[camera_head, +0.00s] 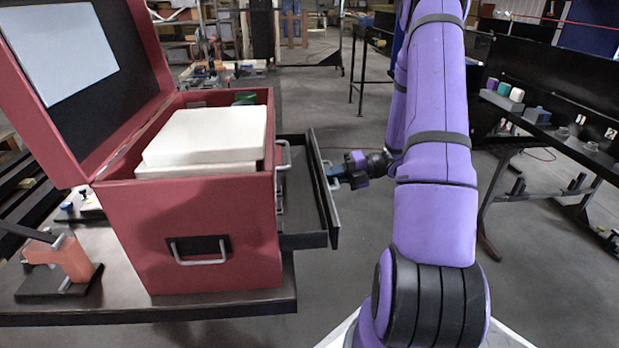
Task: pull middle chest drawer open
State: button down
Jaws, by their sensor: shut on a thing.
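The red chest (190,240) stands on a table with its lid raised. A dark drawer (322,215) sticks out of its right side, well open, and its inside looks empty. Silver handles of the drawers above and below show at the chest's side, so the open one appears to be the middle drawer. My gripper (331,176) is at the outer face of this drawer, shut on its handle (326,170). The fingertips are small and partly hidden by the drawer front.
White blocks (205,135) lie in the chest's open top. An orange tool on a black base (62,265) stands at the table's left. A black rack (560,130) with small items is at the right.

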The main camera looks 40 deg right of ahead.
jog(key=f+v, duration=0.1)
jog(key=v, duration=0.7)
jog(key=shift+f, duration=0.35)
jog(key=shift+s+d, duration=0.1)
jog(key=c, duration=1.2)
grip_release()
jog(key=shift+d, duration=0.1)
jog(key=v, duration=1)
jog(key=shift+s+d+r, duration=0.1)
jog(key=shift+s+d, duration=0.1)
jog(key=shift+d, duration=0.05)
